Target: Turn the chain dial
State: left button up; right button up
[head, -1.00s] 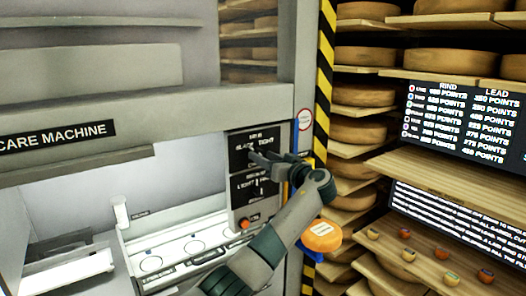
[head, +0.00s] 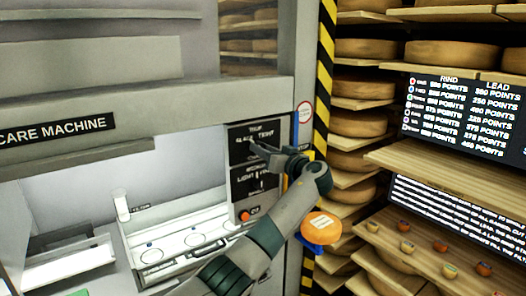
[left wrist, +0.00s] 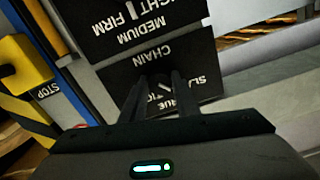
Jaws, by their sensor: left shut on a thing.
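The chain dial's black panel (head: 245,130), with SLACK and TIGHT lettering, is on the grey machine's right-hand post in the head view. In the left wrist view the panel (left wrist: 152,52) appears upside down, with the word CHAIN on it. My left gripper (head: 258,149) reaches this panel from the right. In the left wrist view my left gripper (left wrist: 158,84) has its fingers on either side of the small dark chain dial and is shut on it. The fingers cover part of the lettering, and the dial's pointer is hard to make out. My right gripper is not in view.
A second black panel (head: 255,181) with a LIGHT-to-FIRM dial sits just below. A red button (head: 245,215) is under it. An orange-topped piece (head: 321,226) juts out right of the post. Shelves of cheese wheels (head: 365,123) stand at right.

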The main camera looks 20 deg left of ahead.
pick_arm(q)
jog(key=m+b, duration=0.4)
jog(key=m, duration=0.4)
jog(key=shift+b, duration=0.3)
jog(key=shift+m, duration=0.3)
jog(key=shift+r, duration=0.1)
jog(key=o, duration=1)
jog(key=shift+d, duration=0.1)
